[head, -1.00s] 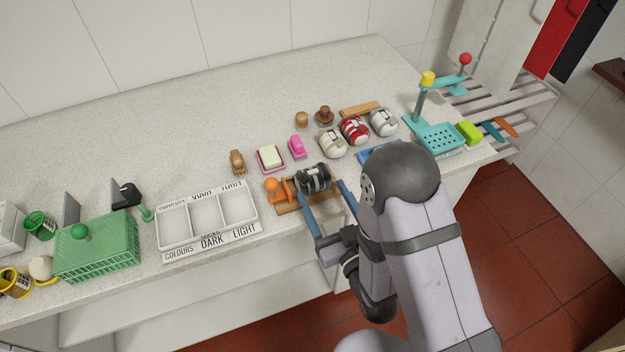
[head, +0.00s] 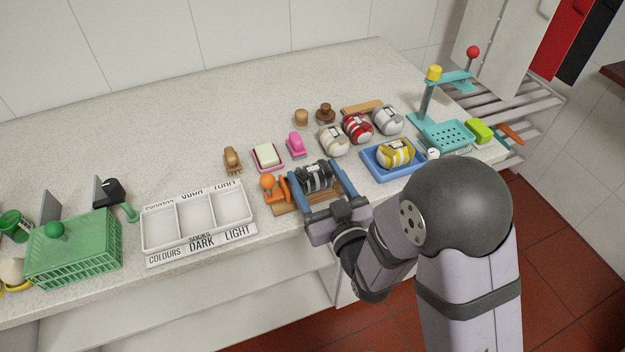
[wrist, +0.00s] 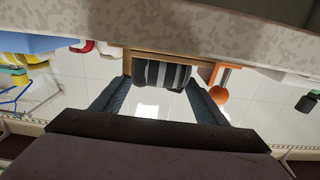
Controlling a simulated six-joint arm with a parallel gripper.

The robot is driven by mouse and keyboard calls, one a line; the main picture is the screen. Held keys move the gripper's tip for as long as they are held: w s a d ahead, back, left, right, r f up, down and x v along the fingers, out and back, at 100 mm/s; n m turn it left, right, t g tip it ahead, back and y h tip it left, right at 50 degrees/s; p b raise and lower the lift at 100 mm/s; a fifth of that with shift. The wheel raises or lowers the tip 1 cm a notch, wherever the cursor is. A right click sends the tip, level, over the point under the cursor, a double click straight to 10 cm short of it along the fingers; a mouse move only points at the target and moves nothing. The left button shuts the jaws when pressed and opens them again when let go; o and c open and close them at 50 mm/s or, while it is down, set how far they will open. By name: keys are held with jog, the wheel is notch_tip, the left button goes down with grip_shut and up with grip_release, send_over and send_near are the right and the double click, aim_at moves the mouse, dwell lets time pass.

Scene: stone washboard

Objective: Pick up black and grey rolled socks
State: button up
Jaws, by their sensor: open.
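The black and grey rolled socks (head: 315,177) sit near the counter's front edge, at a wooden board (head: 325,200). My gripper (head: 317,184) is open, with one blue finger on each side of the socks in the head view. In the wrist view, the striped socks (wrist: 161,75) show between and just beyond the fingertips of my gripper (wrist: 160,84). I cannot tell whether the fingers touch the socks.
An orange item (head: 275,187) stands close left of the gripper. A blue tray (head: 377,172) with yellow rolled socks (head: 396,153) lies to the right. Red rolled socks (head: 357,128) and other rolls stand behind. A white three-part sorter (head: 163,232) is at left.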

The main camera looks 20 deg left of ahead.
jog(key=shift+p+x, duration=0.75)
jog(key=shift+x, duration=2.3)
jog(key=c, duration=0.7)
